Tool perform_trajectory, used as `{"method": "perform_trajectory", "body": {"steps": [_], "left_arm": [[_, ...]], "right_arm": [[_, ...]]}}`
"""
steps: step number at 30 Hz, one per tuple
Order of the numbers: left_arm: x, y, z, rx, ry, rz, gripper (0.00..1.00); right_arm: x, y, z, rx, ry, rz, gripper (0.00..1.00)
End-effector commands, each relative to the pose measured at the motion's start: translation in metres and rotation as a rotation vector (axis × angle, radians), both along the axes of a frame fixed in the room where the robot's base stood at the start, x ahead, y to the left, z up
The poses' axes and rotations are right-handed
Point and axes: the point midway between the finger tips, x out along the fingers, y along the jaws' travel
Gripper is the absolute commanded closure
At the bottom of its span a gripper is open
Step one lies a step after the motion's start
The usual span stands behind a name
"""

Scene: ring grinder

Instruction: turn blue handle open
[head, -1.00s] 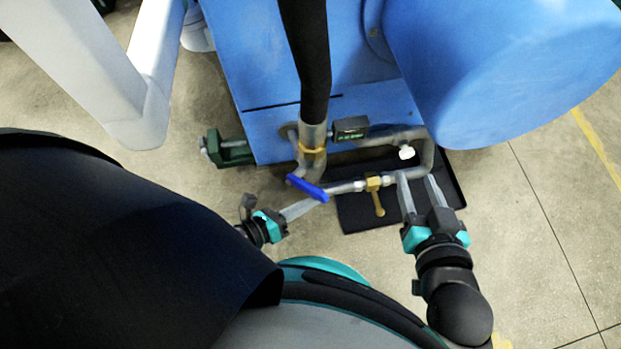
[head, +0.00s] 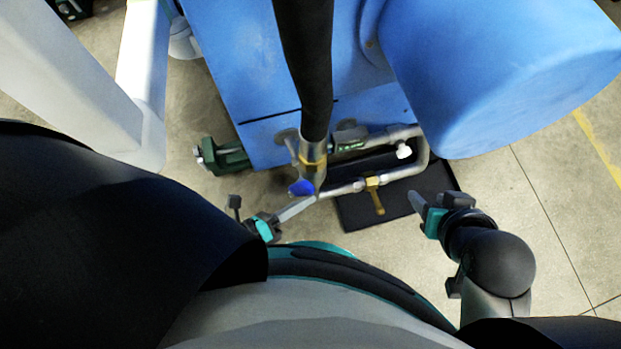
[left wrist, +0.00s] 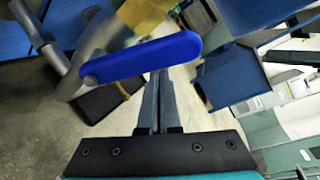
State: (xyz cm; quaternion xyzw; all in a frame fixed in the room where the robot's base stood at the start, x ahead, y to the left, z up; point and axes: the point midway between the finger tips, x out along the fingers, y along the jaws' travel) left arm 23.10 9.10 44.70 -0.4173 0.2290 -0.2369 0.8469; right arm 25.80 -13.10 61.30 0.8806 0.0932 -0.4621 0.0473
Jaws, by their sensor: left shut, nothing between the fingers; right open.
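The blue handle (head: 301,188) sits on the pipework below the brass collar and looks short and foreshortened in the head view. In the left wrist view the blue handle (left wrist: 140,58) is a long bar across the top of my fingers. My left gripper (head: 312,201) is shut and empty, its tips right by the handle. In the left wrist view the handle hides the tips of my left gripper (left wrist: 160,75); I cannot tell whether they touch. My right gripper (head: 415,200) is open and empty, right of the pipe and apart from it.
A brass T-shaped valve (head: 373,190) is on the pipe right of the handle, above a black tray (head: 350,215). The blue machine (head: 250,90) stands behind, with a black hose (head: 305,60) coming down. Floor (head: 540,230) is clear at the right.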

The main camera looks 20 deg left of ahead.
Motion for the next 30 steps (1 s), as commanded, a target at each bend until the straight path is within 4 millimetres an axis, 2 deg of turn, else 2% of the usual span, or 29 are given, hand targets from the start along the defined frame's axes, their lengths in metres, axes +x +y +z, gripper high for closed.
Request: {"method": "perform_trajectory", "body": {"steps": [12,30], "left_arm": [[0.007,0.017,0.011,-0.029,0.009,0.003,1.00],[0.008,0.020,0.012,-0.029,0.010,0.003,1.00]], "right_arm": [[-0.010,-0.010,0.003,-0.031,0.074,-0.016,0.50],[-0.014,-0.013,0.003,-0.040,0.100,-0.020,0.50]]}}
